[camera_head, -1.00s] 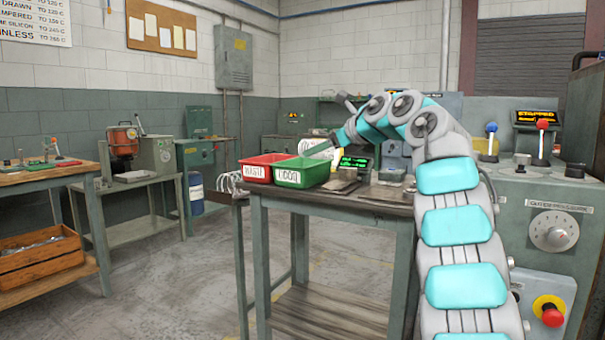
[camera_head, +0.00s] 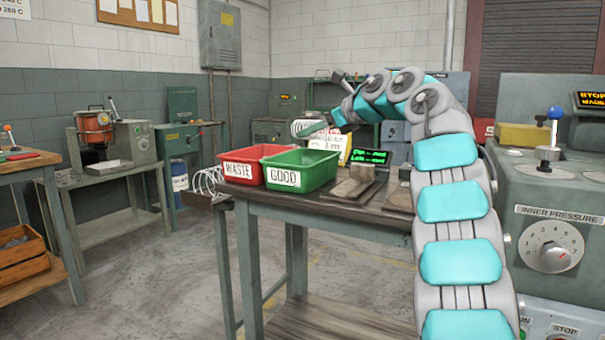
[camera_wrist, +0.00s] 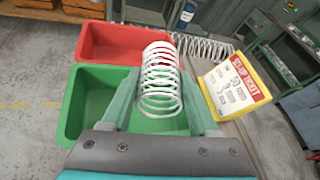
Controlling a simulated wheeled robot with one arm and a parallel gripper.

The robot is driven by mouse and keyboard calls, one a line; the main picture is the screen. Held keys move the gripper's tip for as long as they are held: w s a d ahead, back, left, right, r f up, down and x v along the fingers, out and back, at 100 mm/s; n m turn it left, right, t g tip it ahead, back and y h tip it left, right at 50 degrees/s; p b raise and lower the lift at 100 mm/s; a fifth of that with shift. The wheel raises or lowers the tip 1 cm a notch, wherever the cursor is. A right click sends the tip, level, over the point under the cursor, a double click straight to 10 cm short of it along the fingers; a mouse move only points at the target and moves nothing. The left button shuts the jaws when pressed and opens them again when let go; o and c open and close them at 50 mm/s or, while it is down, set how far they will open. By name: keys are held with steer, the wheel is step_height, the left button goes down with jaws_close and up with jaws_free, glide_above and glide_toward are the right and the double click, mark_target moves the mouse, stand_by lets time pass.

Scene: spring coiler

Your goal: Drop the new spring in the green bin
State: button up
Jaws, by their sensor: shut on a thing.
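The new spring (camera_wrist: 160,85), a white wire coil, is held between the fingers of my gripper (camera_wrist: 160,98) in the wrist view. It also shows small and pale in the head view (camera_head: 306,127), above the bins. My gripper is shut on it, at the end of my raised arm. The green bin (camera_head: 300,165), labelled GOOD, stands on the bench just below the spring. In the wrist view the green bin (camera_wrist: 75,130) lies beneath my gripper and the spring, partly hidden by the fingers.
The red WASTE bin (camera_head: 240,168) stands left of the green bin. More white springs (camera_head: 208,182) hang at the bench's left end. A yellow-framed card (camera_wrist: 237,85) stands right of the bins. A green display (camera_head: 370,156) and blocks sit on the bench's right.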

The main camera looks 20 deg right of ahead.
steer(key=shift+f+b, duration=2.6)
steer(key=shift+f, duration=0.2)
steer(key=shift+r, duration=0.1)
steer(key=o, duration=1.4)
steer(key=shift+o, duration=0.2)
steer(key=shift+s, duration=0.1)
steer(key=v, duration=0.7)
steer(key=shift+s+b, duration=0.3)
steer(key=shift+b, duration=0.1)
steer(key=shift+d+r, duration=0.1)
